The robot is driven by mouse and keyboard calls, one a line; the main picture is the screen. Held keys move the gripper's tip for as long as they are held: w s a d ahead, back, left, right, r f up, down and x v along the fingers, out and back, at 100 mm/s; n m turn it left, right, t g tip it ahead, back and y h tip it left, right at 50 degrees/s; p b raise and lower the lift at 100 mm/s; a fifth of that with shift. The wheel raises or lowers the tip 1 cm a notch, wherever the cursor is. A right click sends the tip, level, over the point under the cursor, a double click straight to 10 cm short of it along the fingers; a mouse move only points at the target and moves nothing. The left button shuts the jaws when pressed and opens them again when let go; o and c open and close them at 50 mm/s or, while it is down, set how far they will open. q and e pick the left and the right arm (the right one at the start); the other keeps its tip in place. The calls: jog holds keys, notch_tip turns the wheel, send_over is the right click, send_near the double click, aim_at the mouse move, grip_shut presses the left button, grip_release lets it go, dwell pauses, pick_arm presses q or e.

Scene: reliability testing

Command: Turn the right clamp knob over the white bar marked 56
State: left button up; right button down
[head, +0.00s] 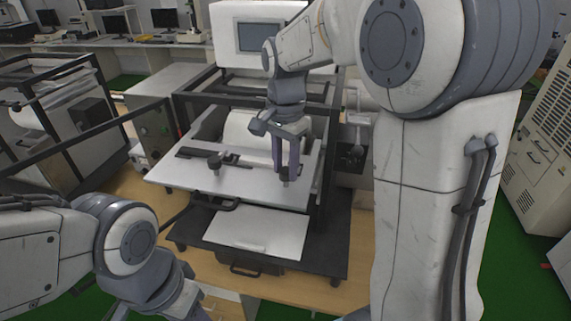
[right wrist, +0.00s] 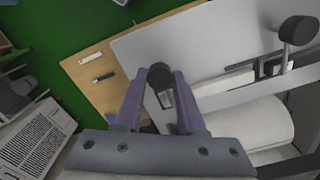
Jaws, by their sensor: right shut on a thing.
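The right clamp knob (right wrist: 160,75) is a dark round knob on the white plate of the machine. In the head view the right knob (head: 285,172) is mostly covered by my fingers. My right gripper (head: 284,178) points down over the plate near its front right edge. In the right wrist view my right gripper (right wrist: 160,88) has its two purple fingers shut on the knob, one on each side. A pale bar (right wrist: 225,83) runs beside the knob; no number 56 is readable on it. My left gripper is out of view.
A second dark knob (head: 215,162) stands further left on the white plate (head: 180,178), also seen in the right wrist view (right wrist: 298,31). A dark bar (head: 235,163) lies near it. A white roller (right wrist: 245,125) is behind. A lower tray (head: 255,232) projects beneath the plate.

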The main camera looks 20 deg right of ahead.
aim_at(286, 170)
jog(key=shift+r, duration=0.1)
dwell(0.3)
jog(key=c, duration=0.5)
grip_release()
notch_tip(286, 170, up, 10)
jog(key=b, duration=0.1)
jog(key=shift+r+b, duration=0.2)
jog(key=shift+b, duration=0.15)
jog(key=s+a+f+n+b, duration=0.4)
jog(key=s+a+f+n, duration=0.35)
jog(key=a+f, duration=0.3)
jog(key=s+a+f+n+y+b, duration=0.1)
jog(key=s+a+f+n+b, duration=0.2)
jog(key=s+f+n, duration=0.9)
jog(key=s+f, duration=0.3)
jog(key=shift+f+b, duration=0.2)
jog(key=shift+b, duration=0.15)
